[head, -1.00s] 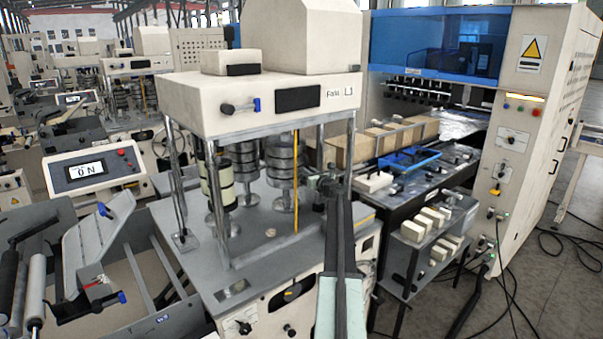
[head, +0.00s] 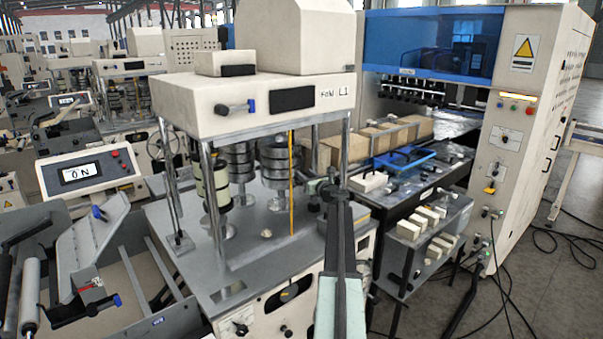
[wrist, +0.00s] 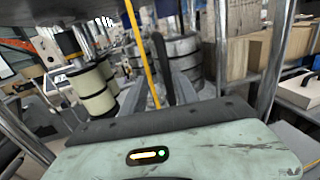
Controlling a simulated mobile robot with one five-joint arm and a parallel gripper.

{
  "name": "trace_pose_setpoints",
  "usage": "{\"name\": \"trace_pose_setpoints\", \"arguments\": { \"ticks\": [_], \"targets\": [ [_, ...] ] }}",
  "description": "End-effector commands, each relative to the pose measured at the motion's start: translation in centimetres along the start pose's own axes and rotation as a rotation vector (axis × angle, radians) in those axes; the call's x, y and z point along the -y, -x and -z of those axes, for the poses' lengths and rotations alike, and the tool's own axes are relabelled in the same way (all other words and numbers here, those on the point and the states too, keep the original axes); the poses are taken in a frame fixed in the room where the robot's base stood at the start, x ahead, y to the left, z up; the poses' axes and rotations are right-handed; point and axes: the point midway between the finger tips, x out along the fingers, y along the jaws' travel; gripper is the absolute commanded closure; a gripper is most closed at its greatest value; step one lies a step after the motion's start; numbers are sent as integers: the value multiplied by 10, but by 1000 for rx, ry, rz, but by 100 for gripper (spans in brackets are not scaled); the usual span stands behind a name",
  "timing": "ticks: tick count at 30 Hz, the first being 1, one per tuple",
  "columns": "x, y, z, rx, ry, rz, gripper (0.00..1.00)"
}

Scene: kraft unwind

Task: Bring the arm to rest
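My arm reaches up from the bottom middle of the head view, a dark link above a pale green section. My gripper (head: 330,186) is small and dark at its far end, in front of the right front post of the fold machine (head: 262,98). In the wrist view its pale green body fills the bottom, with grey finger-like shapes beyond it, partly hidden against the rollers. I see nothing clearly held.
Metal roller stacks (head: 278,165) and a yellow rod (head: 291,180) stand close ahead under the machine's top. To the right are a shelf with pale blocks (head: 425,222), a blue tray (head: 405,159) and a tall cabinet (head: 520,150). Cables lie on the floor at right.

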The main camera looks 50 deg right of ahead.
Motion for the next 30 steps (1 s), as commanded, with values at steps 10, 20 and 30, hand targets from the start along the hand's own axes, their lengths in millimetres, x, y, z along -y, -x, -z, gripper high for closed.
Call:
{"name": "trace_pose_setpoints", "arguments": {
  "ticks": [10,20,30],
  "targets": [
    [0,26,0,0,0,0,64],
    [-5,25,2,-3,10,-8,64],
    [-235,18,75,-118,537,-398,64]
  ]
}}
